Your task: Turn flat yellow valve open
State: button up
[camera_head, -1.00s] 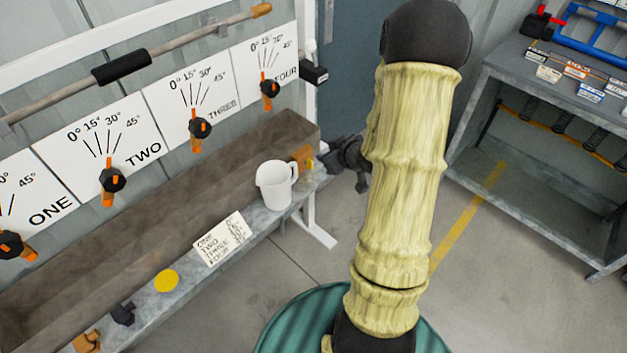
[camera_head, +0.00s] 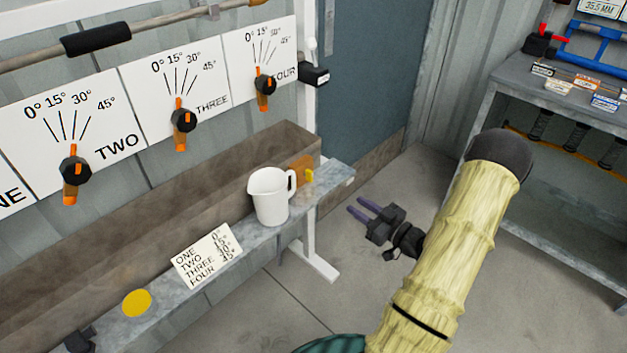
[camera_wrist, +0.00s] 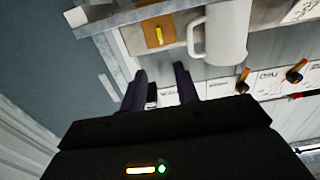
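The small flat yellow valve (camera_head: 309,175) sits on an orange-brown plate (camera_head: 299,168) at the right end of the trough, just behind the white jug. In the wrist view the yellow valve (camera_wrist: 159,35) stands out from its plate, at the upper middle. My gripper (camera_head: 358,207) is to the right of the bench end, apart from the valve, its fingers pointing left toward the bench. In the wrist view its two dark fingers (camera_wrist: 160,72) are spread with nothing between them.
A white jug (camera_head: 271,196) stands on the bench ledge close to the valve. A lettered card (camera_head: 207,254) and a yellow disc (camera_head: 136,303) lie farther left. Black-and-orange knobs (camera_head: 183,120) line the wall panels. A grey shelf (camera_head: 560,110) stands at right. Floor between is clear.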

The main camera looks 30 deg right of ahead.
aim_at(312, 177)
jog(key=shift+w, duration=0.1)
jog(key=b+x, duration=0.1)
jog(key=x, duration=1.6)
jog(key=shift+w, duration=0.15)
jog(key=shift+c, duration=0.4)
grip_shut()
